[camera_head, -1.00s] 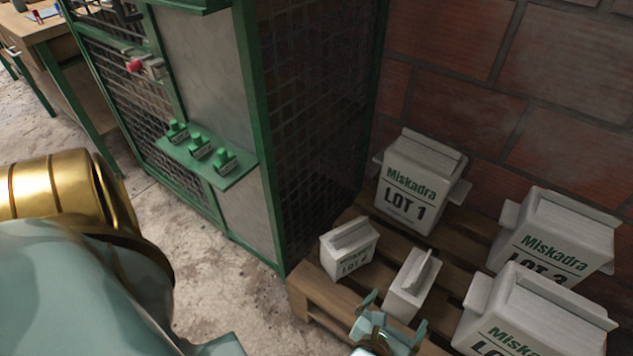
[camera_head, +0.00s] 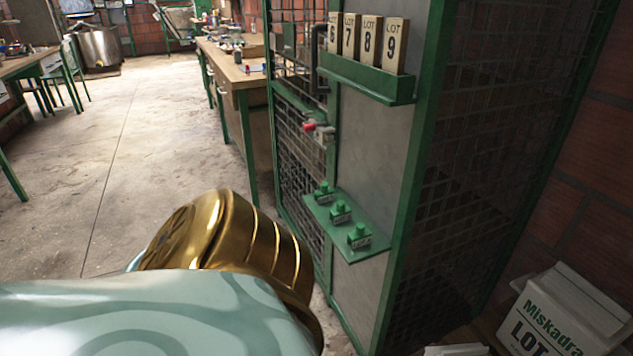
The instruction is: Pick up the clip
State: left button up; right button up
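I cannot identify the clip for certain. Three small green pieces with dark labels stand in a row on a green ledge (camera_head: 372,249) of the cage: a left one (camera_head: 323,193), a middle one (camera_head: 340,212) and a right one (camera_head: 359,236). They look like small blocks with knobs on top; whether one is a clip I cannot tell. A red-tipped latch (camera_head: 311,127) sits on the cage door above them. My arm, pale green with a gold joint, fills the lower left, in front of the cage. Neither gripper shows.
The green mesh cage (camera_head: 398,190) has an upper shelf (camera_head: 370,84) with upright tags marked LOT. A white Miskadra box (camera_head: 560,310) stands at the lower right by the brick wall. A wooden workbench (camera_head: 232,68) is behind the cage. The concrete floor at left is open.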

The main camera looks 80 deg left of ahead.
aim_at(472, 349)
jog(key=u, duration=1.1)
